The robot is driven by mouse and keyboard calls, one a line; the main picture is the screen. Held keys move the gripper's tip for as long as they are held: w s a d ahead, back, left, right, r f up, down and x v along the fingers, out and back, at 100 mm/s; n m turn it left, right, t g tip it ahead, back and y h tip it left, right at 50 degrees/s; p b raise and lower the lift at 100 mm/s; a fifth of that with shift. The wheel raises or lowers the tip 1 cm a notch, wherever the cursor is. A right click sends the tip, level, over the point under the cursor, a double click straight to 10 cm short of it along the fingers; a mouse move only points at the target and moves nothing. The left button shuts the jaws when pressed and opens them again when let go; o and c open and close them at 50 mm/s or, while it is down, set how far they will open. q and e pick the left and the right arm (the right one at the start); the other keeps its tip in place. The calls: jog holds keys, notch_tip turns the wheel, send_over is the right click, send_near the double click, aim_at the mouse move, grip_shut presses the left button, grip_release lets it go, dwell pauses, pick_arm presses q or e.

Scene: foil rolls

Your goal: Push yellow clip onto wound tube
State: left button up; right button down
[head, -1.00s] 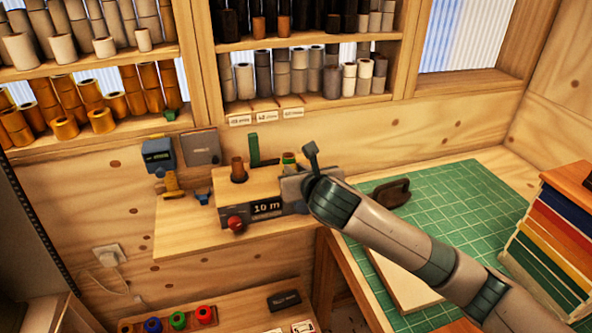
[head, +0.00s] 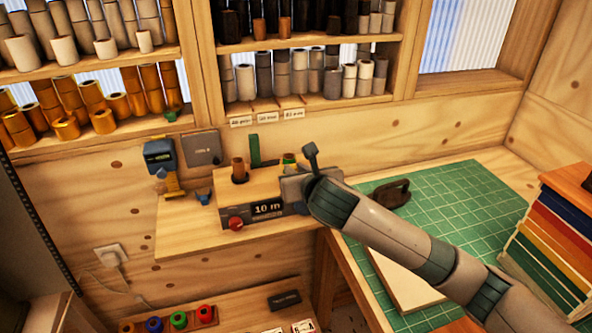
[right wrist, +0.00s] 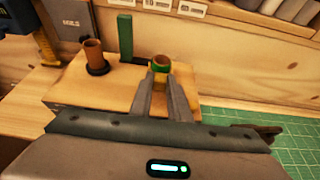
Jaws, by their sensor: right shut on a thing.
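My right gripper (right wrist: 160,80) reaches over the wooden winder box (head: 262,190). In the right wrist view its fingertips are closed around a short brown tube (right wrist: 161,62) with a green and yellowish rim. I cannot tell whether a separate yellow clip is part of that rim. In the head view the green top (head: 288,158) shows just past the gripper, and my wrist hides the fingertips. A plain brown tube (head: 239,169) stands upright on a dark spindle on the box. My left gripper is not in view.
A green upright post (head: 254,150) stands behind the brown tube. A blue device (head: 160,154) with a yellow part hangs at the left. The box has a "10 m" display (head: 267,208) and red knob (head: 235,223). A brown block (head: 392,193) rests on the green mat (head: 462,205).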

dwell(0.4)
jog(key=c, duration=1.6)
grip_release()
jog(key=shift+b+v, duration=0.3)
jog(key=shift+v, duration=0.45)
jog(key=b+v, duration=0.3)
jog(key=v, duration=1.3)
jog(key=shift+b, duration=0.4)
